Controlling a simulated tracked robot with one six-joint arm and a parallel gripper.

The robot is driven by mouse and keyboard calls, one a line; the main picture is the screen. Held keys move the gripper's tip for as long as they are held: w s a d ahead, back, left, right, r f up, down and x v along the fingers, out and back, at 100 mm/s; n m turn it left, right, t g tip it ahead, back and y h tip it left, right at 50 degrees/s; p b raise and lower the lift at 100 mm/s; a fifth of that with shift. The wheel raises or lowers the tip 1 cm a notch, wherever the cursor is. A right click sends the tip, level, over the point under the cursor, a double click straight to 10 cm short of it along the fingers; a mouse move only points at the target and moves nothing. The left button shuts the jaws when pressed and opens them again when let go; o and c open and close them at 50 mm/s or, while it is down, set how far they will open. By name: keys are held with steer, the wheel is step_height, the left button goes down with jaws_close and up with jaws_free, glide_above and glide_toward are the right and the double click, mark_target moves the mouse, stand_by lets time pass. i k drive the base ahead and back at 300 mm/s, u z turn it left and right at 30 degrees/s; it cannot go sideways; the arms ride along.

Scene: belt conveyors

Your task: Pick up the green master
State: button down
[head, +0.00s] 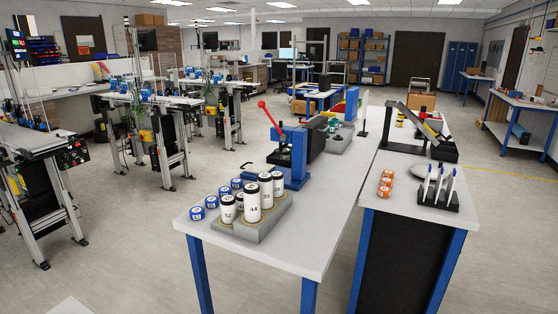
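My gripper is not in view. No object is plainly readable as the green master. Small green pieces (333,123) show on a grey block behind the blue press, too small to tell their shape. In front, several white cylinders with dark tops, among them one marked 44 (253,203) and one marked 52 (229,209), stand upright in a grey stepped holder (249,236) near the front edge of a white table (305,238). Their labels show no green.
Small blue-and-white round pieces (197,213) lie left of the holder. A blue press (293,160) with a red-knobbed lever stands behind it. Orange pieces (385,187) and a black stand with upright white tools (439,196) are on the right table. Floor is open at front left.

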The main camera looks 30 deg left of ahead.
mark_target(287, 157)
steer(key=z, duration=0.2)
steer(key=k, duration=0.1)
steer(key=u, duration=1.25)
steer(key=i, duration=1)
